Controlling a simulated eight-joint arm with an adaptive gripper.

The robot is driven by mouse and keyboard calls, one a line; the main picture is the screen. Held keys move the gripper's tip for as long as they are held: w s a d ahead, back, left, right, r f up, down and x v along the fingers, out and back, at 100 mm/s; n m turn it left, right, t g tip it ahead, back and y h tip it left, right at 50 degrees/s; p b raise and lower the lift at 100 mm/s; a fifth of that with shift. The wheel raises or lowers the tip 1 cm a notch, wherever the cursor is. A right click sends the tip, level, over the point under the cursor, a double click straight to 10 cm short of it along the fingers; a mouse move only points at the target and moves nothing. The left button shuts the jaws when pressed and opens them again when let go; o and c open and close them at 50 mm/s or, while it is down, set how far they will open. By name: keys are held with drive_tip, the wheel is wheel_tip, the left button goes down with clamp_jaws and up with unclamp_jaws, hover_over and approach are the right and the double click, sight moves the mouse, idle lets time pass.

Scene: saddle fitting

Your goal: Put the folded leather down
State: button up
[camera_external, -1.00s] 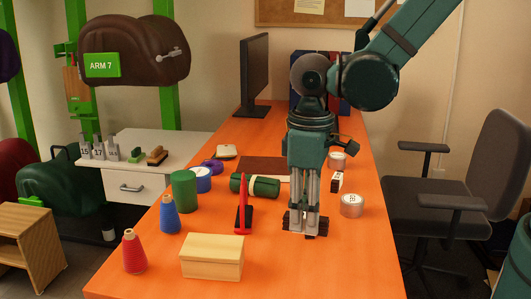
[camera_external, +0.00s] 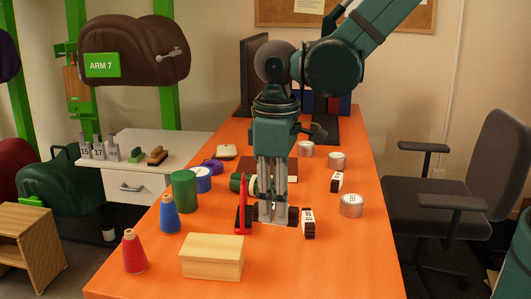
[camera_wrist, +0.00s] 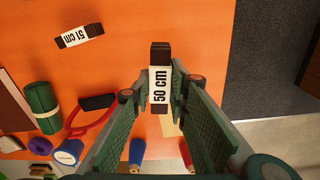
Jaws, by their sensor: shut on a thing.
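My gripper (camera_external: 273,218) is low over the middle of the orange table, just right of the red-handled tool (camera_external: 243,222). In the wrist view its jaws (camera_wrist: 161,88) are shut on a folded dark leather (camera_wrist: 160,86) with a white "50 cm" label. The leather's dark end (camera_external: 253,213) shows beside the fingers in the external view; the fingers cover its middle. I cannot tell whether it touches the table. Another folded leather, labelled "51 cm" (camera_wrist: 78,36), lies on the table to the gripper's right (camera_external: 308,222) in the external view.
A third labelled leather (camera_external: 337,182) lies further back. A tin (camera_external: 351,205) stands to the right. To the left are a wooden box (camera_external: 212,257), a blue spool (camera_external: 169,215), a red spool (camera_external: 134,253) and a green cylinder (camera_external: 184,190). The table's front right (camera_external: 330,265) is clear.

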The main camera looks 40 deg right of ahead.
wheel_tip(320, 180, up, 5)
drive_tip(key=n+p, duration=0.1)
drive_tip(key=p, duration=0.3)
hover_over(213, 245)
drive_tip(key=shift+w+f, duration=0.1)
drive_tip(key=shift+f, duration=0.05)
drive_tip(key=shift+f, duration=0.1)
drive_tip(key=shift+f+b, duration=0.4)
drive_tip(key=shift+f, duration=2.65)
drive_tip(key=shift+f, duration=0.1)
drive_tip(key=shift+f, duration=1.75)
drive_tip(key=shift+f+b, duration=0.15)
drive_tip(key=shift+b, duration=0.2)
drive_tip(key=o, duration=0.9)
drive_tip(key=shift+o, duration=0.2)
